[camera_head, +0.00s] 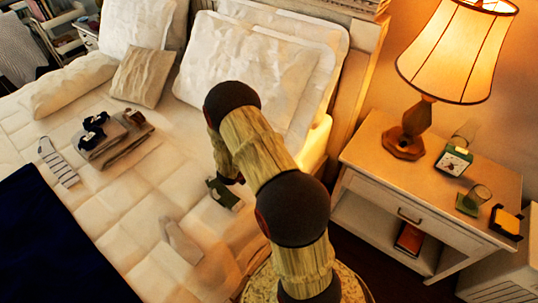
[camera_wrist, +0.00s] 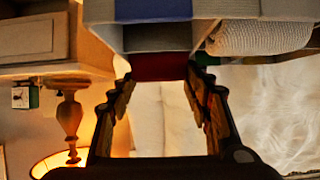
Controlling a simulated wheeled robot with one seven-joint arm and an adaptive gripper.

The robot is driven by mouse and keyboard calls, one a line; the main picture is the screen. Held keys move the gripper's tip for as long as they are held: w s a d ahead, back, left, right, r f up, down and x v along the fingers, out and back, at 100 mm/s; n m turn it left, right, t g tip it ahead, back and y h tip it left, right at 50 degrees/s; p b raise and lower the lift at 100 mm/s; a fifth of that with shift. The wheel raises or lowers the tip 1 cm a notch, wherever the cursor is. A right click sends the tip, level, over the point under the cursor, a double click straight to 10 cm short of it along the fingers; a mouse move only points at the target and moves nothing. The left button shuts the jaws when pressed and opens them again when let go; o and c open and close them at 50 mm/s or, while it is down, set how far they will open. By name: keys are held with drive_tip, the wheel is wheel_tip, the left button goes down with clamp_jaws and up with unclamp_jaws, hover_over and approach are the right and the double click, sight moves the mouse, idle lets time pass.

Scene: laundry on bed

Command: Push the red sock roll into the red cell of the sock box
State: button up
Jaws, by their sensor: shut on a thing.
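In the wrist view, my gripper (camera_wrist: 162,72) has its two fingers on either side of a dark red thing, which I take to be the red sock roll (camera_wrist: 160,67). Its outline is partly hidden, and how far it sits in a cell cannot be told. The sock box (camera_wrist: 100,11) fills the top of the wrist view, with a blue panel and pale grey walls close to the fingertips. A white ribbed sock roll (camera_wrist: 258,37) lies at its right. In the head view my arm hides most of the gripper and box.
The bed (camera_head: 130,200) holds folded clothes (camera_head: 118,138), a striped sock (camera_head: 58,162) and a pale sock (camera_head: 181,241). The nightstand (camera_head: 375,160) at right carries a lit lamp (camera_head: 455,50) and a clock (camera_head: 453,160).

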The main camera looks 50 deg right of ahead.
drive_tip(key=o, duration=1)
drive_tip(key=shift+c, duration=0.2)
drive_tip(key=w+v, duration=0.1)
drive_tip(key=v, duration=1.1)
drive_tip(key=shift+s, duration=0.5)
drive_tip(key=shift+w, duration=0.1)
